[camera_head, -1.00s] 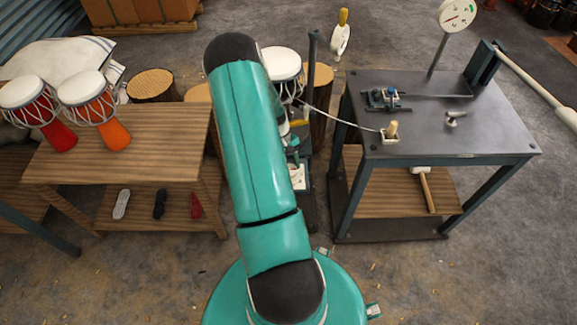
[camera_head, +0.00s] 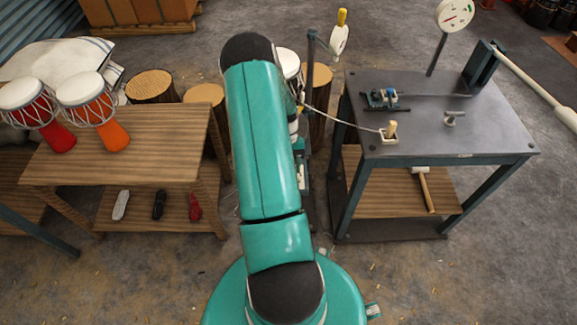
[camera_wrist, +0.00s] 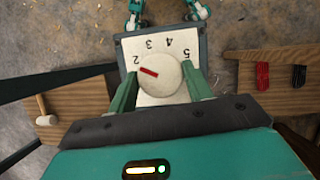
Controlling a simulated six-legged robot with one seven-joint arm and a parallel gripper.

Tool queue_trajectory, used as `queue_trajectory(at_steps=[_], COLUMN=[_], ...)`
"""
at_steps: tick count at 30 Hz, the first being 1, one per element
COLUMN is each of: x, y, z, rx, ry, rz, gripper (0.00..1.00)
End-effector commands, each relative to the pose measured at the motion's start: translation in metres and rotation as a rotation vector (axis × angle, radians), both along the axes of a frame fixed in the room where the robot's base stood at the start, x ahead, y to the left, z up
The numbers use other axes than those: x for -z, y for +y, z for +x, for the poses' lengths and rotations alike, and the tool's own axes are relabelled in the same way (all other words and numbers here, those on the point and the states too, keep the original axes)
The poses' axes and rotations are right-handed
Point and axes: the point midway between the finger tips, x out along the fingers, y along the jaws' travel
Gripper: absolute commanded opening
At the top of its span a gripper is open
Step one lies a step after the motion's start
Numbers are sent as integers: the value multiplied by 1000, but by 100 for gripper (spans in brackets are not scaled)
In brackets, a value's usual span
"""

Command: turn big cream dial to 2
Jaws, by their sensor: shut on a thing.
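In the wrist view, the cream dial (camera_wrist: 168,82) is round and sits on a white plate (camera_wrist: 133,46) with the numbers 2, 3, 4 and 5 around it. Its red mark points left and slightly up, close to the 2 and a little below it. My gripper (camera_wrist: 160,75) is shut on the dial, one green finger at its left side and one at its right. The fingers and wrist hide the lower part of the plate. In the head view my green arm covers the dial and the gripper.
A dark metal table (camera_head: 440,115) stands to the right, with a cord running from its peg to a post (camera_head: 311,80). A wooden bench (camera_head: 150,150) with drums (camera_head: 90,95) is at left. A mallet (camera_head: 425,185) lies on the metal table's lower shelf.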

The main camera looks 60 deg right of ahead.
Motion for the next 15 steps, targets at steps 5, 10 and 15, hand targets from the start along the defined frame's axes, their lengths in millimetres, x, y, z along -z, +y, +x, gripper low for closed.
queue_trajectory(at_steps=[5,10,15], x=[-1,-1,0], y=[-1,-1,0], z=[0,0,0], rx=[1,0,0], ry=[0,-1,-1], rz=[-1,-1,-1], gripper=[27,60,72])
